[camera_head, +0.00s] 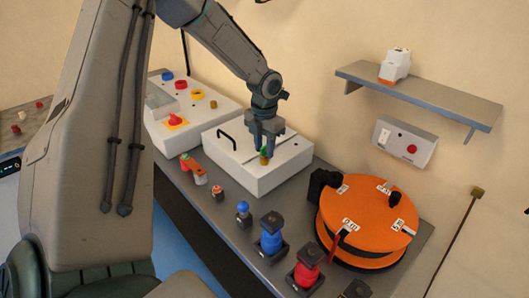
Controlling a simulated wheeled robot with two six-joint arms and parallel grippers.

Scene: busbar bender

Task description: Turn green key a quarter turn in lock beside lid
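The green key (264,152) stands upright in a brass-coloured lock (264,160) on top of a white box. The lid (222,150) with its black handle is on the same box, to the left of the lock. My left gripper (264,148) points down over the lock, with one finger on each side of the key. I cannot tell whether the fingers touch the key, and they partly hide it. My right gripper is not in view.
A white control panel (208,112) with coloured rings and a red knob stands further left. An orange round machine (368,222) stands to the right. Blue and red knobbed parts line the bench's front edge. A shelf (420,94) hangs on the wall behind.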

